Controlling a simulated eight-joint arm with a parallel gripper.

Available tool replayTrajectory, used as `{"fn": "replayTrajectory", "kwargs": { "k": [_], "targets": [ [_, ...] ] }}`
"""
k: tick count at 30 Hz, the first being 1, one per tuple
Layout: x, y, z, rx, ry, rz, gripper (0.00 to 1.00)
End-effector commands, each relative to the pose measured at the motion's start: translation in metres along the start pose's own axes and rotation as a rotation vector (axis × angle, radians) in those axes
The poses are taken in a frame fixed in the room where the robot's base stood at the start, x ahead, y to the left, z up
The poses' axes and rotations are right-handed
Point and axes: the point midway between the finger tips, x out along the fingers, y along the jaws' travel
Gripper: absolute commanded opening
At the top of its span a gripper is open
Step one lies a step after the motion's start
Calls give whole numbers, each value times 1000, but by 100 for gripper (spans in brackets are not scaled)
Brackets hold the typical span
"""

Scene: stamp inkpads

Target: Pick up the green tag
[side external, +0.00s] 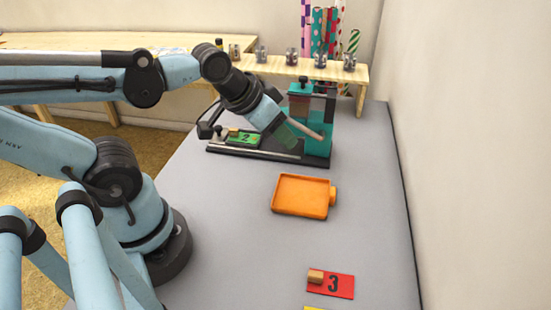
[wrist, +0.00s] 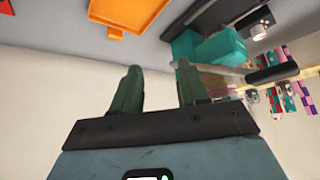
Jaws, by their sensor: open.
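The green tag (side external: 243,139), marked 2 with a small wooden block on it, lies on the black base of a stamping device at the back of the grey table in the side external view. My gripper (side external: 291,135) is to the right of the tag, in front of the device's teal part (side external: 318,143). In the wrist view my gripper (wrist: 158,70) shows two dark green fingers apart with nothing between them. The green tag does not show in the wrist view.
An orange tray (side external: 301,196) lies in front of the device; it also shows in the wrist view (wrist: 128,12). A red tag (side external: 340,285) marked 3 lies near the front. A grey lever (wrist: 215,70) runs close to my fingers. A wooden shelf (side external: 290,68) stands behind.

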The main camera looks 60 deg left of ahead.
Motion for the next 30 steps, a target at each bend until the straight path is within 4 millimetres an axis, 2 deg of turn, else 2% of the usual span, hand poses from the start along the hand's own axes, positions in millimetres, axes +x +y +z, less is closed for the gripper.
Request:
{"fn": "replayTrajectory", "kwargs": {
  "k": [7, 16, 26, 30],
  "targets": [
    [-11, 0, -8, 0, 0, 0, 44],
    [-53, 0, -38, -1, 0, 0, 44],
    [-50, -54, -54, -606, -143, -127, 44],
    [-49, -88, -60, -968, -207, -224, 44]
  ]
}}
